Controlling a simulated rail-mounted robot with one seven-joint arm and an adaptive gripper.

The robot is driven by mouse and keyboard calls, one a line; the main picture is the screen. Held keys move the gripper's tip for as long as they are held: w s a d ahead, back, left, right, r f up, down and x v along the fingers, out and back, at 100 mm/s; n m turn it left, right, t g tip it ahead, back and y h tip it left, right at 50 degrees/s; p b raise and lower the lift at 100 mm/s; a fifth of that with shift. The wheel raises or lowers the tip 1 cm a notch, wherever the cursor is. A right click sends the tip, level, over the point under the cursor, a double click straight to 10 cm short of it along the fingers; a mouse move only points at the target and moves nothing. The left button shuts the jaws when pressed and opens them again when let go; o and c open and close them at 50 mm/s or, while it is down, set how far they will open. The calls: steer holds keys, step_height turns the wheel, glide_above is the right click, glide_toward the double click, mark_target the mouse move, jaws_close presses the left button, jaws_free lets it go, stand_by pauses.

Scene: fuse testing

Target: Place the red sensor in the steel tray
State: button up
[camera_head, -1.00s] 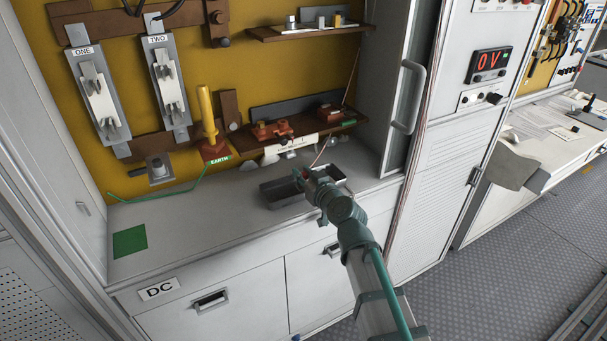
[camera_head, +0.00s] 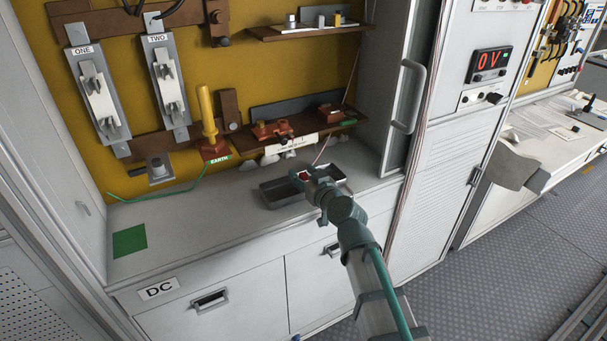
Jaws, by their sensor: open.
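The dark steel tray (camera_head: 274,188) sits on the grey worktop, below the shelf. My gripper (camera_head: 307,177) is open at the tray, over its middle, and hides part of it. A small red piece, seemingly the red sensor (camera_head: 304,174), shows between or just below the fingers. I cannot tell whether it rests on the tray floor or touches a finger. A thin lead (camera_head: 322,151) rises behind the gripper towards the shelf.
A brown shelf (camera_head: 300,130) with red-brown blocks and a white label hangs just behind the tray. The yellow-handled EARTH switch (camera_head: 208,120) stands to the left. The worktop around the green square (camera_head: 130,240) is clear. A cabinet door handle (camera_head: 408,97) is to the right.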

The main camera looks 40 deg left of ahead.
steer(key=b+v, duration=0.2)
steer(key=v, duration=1)
steer(key=w+d+f+m+h, duration=0.15)
steer(key=d+f, duration=0.25)
steer(key=f, duration=0.4)
steer(key=w+d+f+m+g+h, duration=0.1)
steer(key=w+d+f+h, duration=0.1)
steer(key=d+f, duration=0.35)
steer(key=w+d+f+m+h, duration=0.1)
steer(key=w+d+f+h, duration=0.1)
steer(key=f, duration=0.8)
steer(key=s+d+f+m+g+h, duration=0.1)
steer(key=s+d+f+g+h, duration=0.1)
steer(key=d+f, duration=0.65)
steer(key=s+d+f+m+g+h, duration=0.1)
steer(key=s+d+f+m+h, duration=0.1)
steer(key=d+f, duration=0.6)
steer(key=s+d+f+m+g+h, duration=0.3)
steer(key=s+d+f+g, duration=0.1)
steer(key=s+d+f, duration=0.85)
steer(key=s+d+f+m+g+h, duration=0.1)
steer(key=s+d+f+g, duration=0.1)
steer(key=s+d, duration=0.3)
steer(key=s+d+f+m+g+h, duration=0.1)
steer(key=s+d+f, duration=0.4)
steer(key=s, duration=0.6)
steer(key=d+m+g, duration=0.1)
steer(key=g, duration=0.1)
steer(key=shift+d+g, duration=0.2)
steer(key=shift+g, duration=0.1)
